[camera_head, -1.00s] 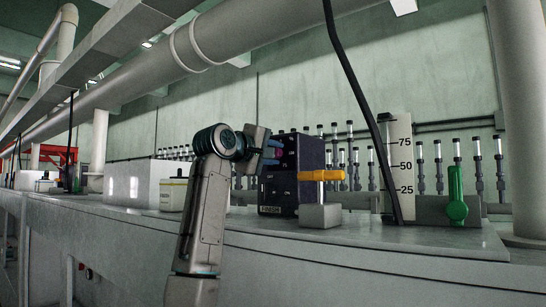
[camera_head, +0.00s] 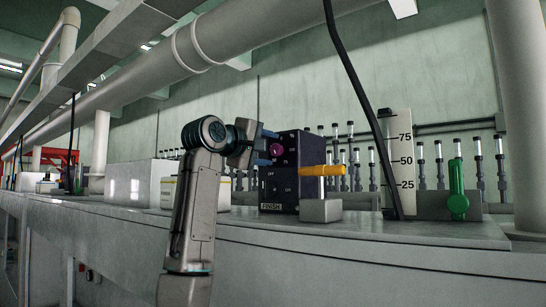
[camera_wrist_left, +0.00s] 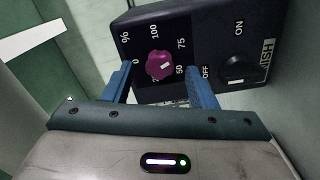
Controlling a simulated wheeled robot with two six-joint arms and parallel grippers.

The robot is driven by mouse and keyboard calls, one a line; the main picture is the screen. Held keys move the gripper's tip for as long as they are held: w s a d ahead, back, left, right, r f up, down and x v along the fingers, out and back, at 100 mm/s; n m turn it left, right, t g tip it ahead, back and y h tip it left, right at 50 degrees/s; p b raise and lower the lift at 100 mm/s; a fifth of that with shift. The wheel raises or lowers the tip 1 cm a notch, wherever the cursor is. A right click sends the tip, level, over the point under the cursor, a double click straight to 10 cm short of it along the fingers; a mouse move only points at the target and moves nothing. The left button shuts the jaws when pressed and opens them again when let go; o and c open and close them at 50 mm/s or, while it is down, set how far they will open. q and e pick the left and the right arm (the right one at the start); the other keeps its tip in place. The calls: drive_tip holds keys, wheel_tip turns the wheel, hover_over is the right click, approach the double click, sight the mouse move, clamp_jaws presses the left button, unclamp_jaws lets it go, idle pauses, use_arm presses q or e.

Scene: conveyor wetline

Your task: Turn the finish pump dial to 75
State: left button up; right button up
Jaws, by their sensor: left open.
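The finish pump box (camera_head: 312,160) is dark, with a FINISH label low on its front. Its magenta dial (camera_head: 277,149) is on the upper front; in the left wrist view the dial (camera_wrist_left: 159,65) is ringed by printed numbers from 0 to 100. A white mark on the dial points to the right, roughly toward 50 or 75; I cannot tell exactly. My left gripper (camera_head: 267,147) is open, its blue fingers on either side of the dial's line and apart from it, a little back from the face. My right gripper is out of view.
A black ON/OFF knob (camera_wrist_left: 236,69) sits beside the dial. A yellow handle (camera_head: 322,170) and grey block (camera_head: 320,211) stand right of the box. A tall gauge (camera_head: 398,160) and green lever (camera_head: 457,190) are farther right. A white container (camera_head: 168,190) is behind my arm.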

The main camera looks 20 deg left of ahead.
use_arm(q)
drive_tip(key=b+v, duration=0.3)
drive_tip(key=v, duration=0.5)
drive_tip(key=shift+f, duration=0.1)
